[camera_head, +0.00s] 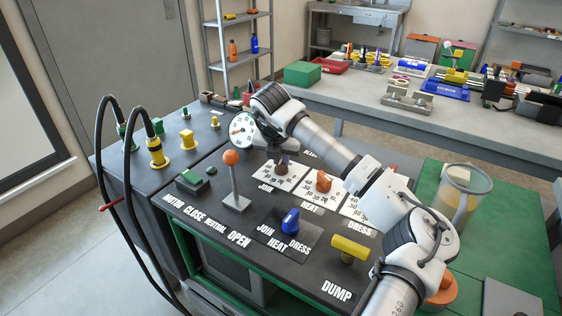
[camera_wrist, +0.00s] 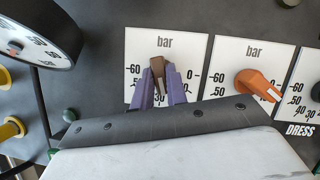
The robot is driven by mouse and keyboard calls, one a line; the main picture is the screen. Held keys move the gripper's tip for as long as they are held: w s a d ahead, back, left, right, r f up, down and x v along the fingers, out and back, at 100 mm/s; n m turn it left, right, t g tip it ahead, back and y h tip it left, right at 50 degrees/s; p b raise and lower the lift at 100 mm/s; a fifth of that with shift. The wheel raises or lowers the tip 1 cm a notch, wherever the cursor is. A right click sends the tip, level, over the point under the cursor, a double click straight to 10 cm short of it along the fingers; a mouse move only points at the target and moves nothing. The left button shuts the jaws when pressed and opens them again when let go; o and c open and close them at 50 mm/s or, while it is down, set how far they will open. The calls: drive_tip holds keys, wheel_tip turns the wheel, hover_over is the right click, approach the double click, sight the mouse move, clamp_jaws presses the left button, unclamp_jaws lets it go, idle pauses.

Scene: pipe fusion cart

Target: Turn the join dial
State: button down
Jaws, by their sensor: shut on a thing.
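The join dial is a brown knob (camera_head: 281,168) on a white scale card, with the word JOIN printed in front of it. It also shows in the wrist view (camera_wrist: 157,65), its pointer end towards the top of the picture. My gripper (camera_head: 284,158) has purple fingers, one on each side of the knob, and is shut on it. In the wrist view the fingers (camera_wrist: 159,86) hide the knob's sides, and my gripper's body covers the card's lower part.
The orange heat dial (camera_head: 323,181) sits just right of the join dial. A round gauge (camera_head: 243,131) stands close on the left. An orange-topped lever (camera_head: 231,158), a blue selector (camera_head: 290,222) and a yellow dump handle (camera_head: 350,248) rise in front.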

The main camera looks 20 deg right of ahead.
idle(0.4)
drive_tip(key=c, duration=1.4)
unclamp_jaws()
drive_tip(key=shift+r, duration=0.1)
drive_tip(key=b+v, duration=0.1)
drive_tip(key=v, duration=1.2)
drive_tip(key=shift+r, duration=0.35)
drive_tip(key=shift+s+a+f, duration=0.1)
drive_tip(key=shift+s, duration=0.05)
